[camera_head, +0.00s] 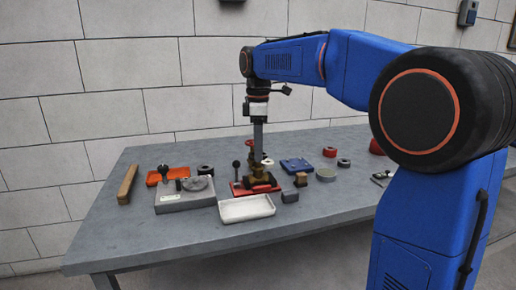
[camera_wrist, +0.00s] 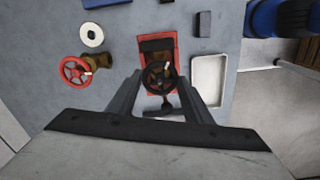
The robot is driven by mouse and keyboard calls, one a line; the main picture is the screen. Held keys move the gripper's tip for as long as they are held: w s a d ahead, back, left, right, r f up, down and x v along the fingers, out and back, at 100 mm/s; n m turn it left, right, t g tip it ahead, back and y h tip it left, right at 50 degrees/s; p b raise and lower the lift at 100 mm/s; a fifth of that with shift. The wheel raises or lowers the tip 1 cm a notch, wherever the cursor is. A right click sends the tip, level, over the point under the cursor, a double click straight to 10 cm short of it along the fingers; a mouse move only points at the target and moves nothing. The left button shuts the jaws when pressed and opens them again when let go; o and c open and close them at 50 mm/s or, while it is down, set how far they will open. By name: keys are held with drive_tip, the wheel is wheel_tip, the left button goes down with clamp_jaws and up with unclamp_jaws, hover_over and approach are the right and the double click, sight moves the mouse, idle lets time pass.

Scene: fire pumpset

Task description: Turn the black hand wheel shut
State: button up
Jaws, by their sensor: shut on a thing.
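The black hand wheel (camera_wrist: 159,77) sits over a brass valve body on a red base plate in the wrist view. In the head view the brass valve (camera_head: 256,178) stands on its red base (camera_head: 241,189), and the wheel itself is mostly hidden behind my gripper. My gripper (camera_wrist: 161,85) points down over the wheel, its two fingers on either side of the rim, shut on it. It also shows above the valve in the head view (camera_head: 258,150).
A red hand wheel (camera_wrist: 76,70) on a brass valve is left of my gripper in the wrist view. A white tray (camera_wrist: 209,80) lies close on the right. In the head view, a grey block (camera_head: 290,197) and a wooden bar (camera_head: 127,184) lie on the grey table (camera_head: 160,232).

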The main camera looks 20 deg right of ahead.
drive_tip(key=m, duration=1.4)
drive_tip(key=shift+m, duration=0.3)
drive_tip(key=m, duration=0.3)
drive_tip(key=shift+m, duration=0.3)
drive_tip(key=m, duration=0.3)
drive_tip(key=shift+m, duration=0.4)
drive_tip(key=m, duration=0.6)
drive_tip(key=shift+m, duration=0.3)
drive_tip(key=o, duration=1.1)
